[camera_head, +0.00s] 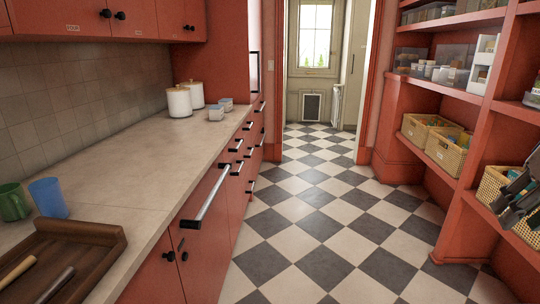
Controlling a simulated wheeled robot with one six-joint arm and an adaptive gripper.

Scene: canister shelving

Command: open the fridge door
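No door in view is clearly marked as a fridge. A red front panel (209,250) under the left counter carries a long silver bar handle (207,196) and looks closed. A tall red unit (228,45) stands at the far end of the counter, with a dark-edged panel on its side. I cannot tell which of them is the fridge. My gripper (517,196) shows dark at the right edge, in front of the right shelves and well apart from both. It is partly cut off, and its finger opening is unclear.
The left counter (150,160) holds white canisters (180,102), small jars, a blue cup (48,198), a green mug (13,203) and a wooden tray (112,235). Red shelves (450,180) with baskets line the right. The checkered floor (325,225) between is clear to the far doorway.

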